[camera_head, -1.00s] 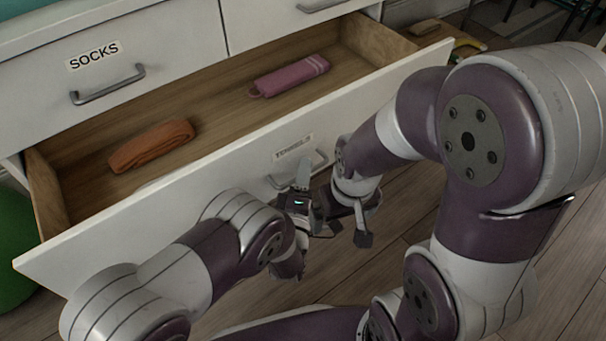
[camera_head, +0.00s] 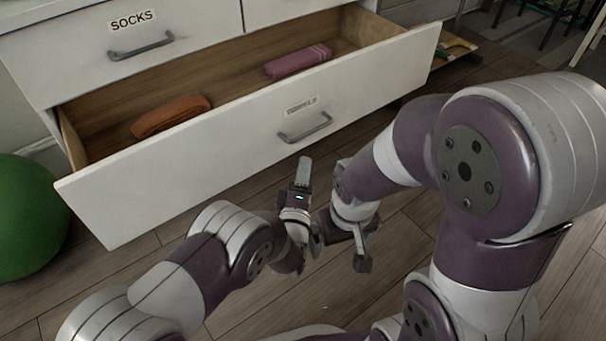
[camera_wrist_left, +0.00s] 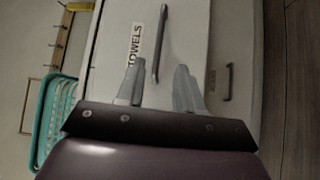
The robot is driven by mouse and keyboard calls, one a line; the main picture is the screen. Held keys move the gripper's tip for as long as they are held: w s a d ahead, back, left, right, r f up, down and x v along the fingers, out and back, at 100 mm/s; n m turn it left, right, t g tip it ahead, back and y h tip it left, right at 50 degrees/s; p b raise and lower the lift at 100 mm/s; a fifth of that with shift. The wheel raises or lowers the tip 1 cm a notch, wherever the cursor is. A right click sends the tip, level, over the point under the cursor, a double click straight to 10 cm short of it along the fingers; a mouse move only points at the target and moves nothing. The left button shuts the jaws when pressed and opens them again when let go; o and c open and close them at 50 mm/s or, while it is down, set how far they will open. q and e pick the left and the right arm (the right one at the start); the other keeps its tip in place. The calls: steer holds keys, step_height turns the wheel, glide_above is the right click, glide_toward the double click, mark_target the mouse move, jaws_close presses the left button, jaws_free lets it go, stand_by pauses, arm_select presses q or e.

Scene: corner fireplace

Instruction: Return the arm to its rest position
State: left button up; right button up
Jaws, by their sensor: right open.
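My left gripper (camera_head: 303,172) is in front of the open drawer, below its handle in the head view. Its two fingers (camera_wrist_left: 158,88) stand apart in the left wrist view with nothing between them. My right gripper (camera_head: 345,245) is beside it, lower and to the right. It is open and appears empty, partly hidden by its own wrist. Both arms are bent in front of my body, with the grippers close together.
The drawer labelled TOWELS (camera_head: 230,140) is pulled out, holding an orange folded towel (camera_head: 170,116) and a pink one (camera_head: 298,61). The shut SOCKS drawer (camera_head: 85,50) is above. A green ball (camera_head: 28,215) lies left. A teal basket (camera_wrist_left: 55,115) shows in the wrist view. Wooden floor (camera_head: 395,230) is clear.

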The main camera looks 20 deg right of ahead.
arm_select(q)
steer(key=s+a+f+m+g+y+p, duration=0.2)
steer(key=s+a+f+m+g+y, duration=0.15)
steer(key=s+f+m+g, duration=0.45)
steer(key=s+a+r+m+g+y+p, duration=0.25)
steer(key=s+a+r+g+p, duration=0.35)
steer(key=a+r, duration=0.6)
steer(key=s+a+r+m+g+y+p, duration=0.2)
steer(key=s+a+r+m+g+p, duration=0.4)
steer(key=a, duration=0.9)
steer(key=a+r+n+t+p, duration=0.4)
steer(key=a+r+n, duration=0.15)
steer(key=r, duration=0.55)
step_height(320, 180, up, 35)
steer(key=p, duration=3.5)
steer(key=shift+s+d+m, duration=0.2)
steer(key=shift+d+m, duration=0.1)
steer(key=shift+d, duration=0.05)
